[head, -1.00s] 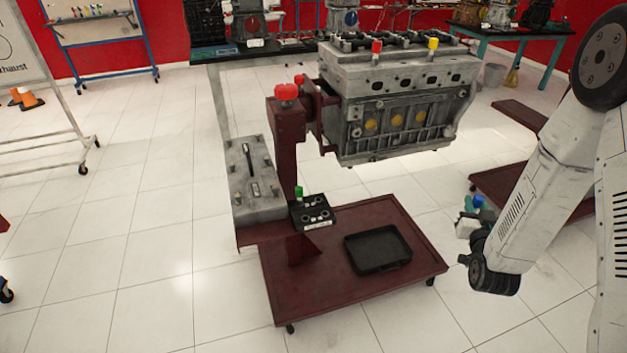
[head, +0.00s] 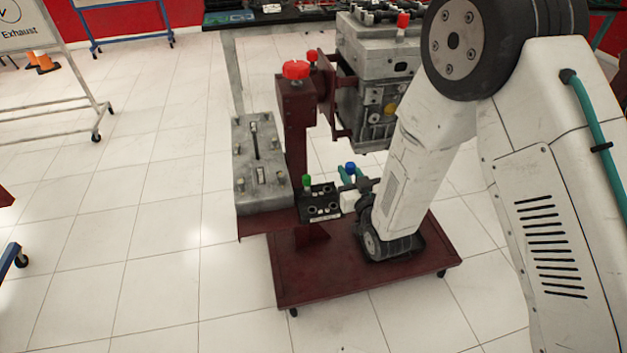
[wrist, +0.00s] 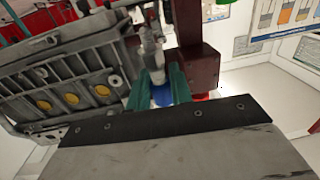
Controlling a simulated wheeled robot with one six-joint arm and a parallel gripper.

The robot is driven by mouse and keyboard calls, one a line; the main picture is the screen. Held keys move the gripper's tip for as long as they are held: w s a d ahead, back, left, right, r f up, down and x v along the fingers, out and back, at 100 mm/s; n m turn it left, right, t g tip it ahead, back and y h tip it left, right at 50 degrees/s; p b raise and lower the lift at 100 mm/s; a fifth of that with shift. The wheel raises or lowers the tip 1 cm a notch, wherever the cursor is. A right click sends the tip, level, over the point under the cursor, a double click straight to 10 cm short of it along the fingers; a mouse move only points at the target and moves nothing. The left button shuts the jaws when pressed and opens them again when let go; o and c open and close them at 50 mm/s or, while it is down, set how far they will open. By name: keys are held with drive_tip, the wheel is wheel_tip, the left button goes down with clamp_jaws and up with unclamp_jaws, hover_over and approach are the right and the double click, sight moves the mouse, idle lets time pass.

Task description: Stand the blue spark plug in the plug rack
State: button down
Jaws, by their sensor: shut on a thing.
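The blue spark plug (head: 350,167) is held in my gripper (head: 352,179), which is shut on it. In the head view its blue end points up, just right of the plug rack. In the wrist view the blue spark plug (wrist: 161,94) sits between the green fingers of my gripper (wrist: 160,88), with its pale body beyond them. The black plug rack (head: 319,205) is on the stand's small shelf and has several holes. A green spark plug (head: 307,181) stands in its back left. The plug's lower end is hidden in the head view.
A grey metal part (head: 258,180) lies left of the rack. A dark red post with a red knob (head: 296,70) rises behind it. The engine block (head: 365,75) hangs at the back right, partly behind my arm. The red cart base (head: 310,285) lies below.

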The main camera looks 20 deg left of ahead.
drive_tip(key=s+a+n+g+y, duration=0.2)
drive_tip(key=s+a, duration=0.3)
drive_tip(key=a, duration=0.3)
drive_tip(key=shift+s+a+f, duration=0.1)
drive_tip(key=shift+s+f, duration=0.05)
drive_tip(key=shift+f, duration=1.35)
drive_tip(key=shift+s+a+f, duration=0.1)
drive_tip(key=shift+f, duration=1.35)
drive_tip(key=shift+d+f, duration=0.1)
drive_tip(key=shift+f, duration=0.15)
drive_tip(key=shift+f, duration=0.35)
drive_tip(key=shift+f, duration=0.3)
drive_tip(key=c, duration=1.2)
unclamp_jaws()
drive_tip(key=shift+o, duration=0.2)
drive_tip(key=shift+s, duration=0.15)
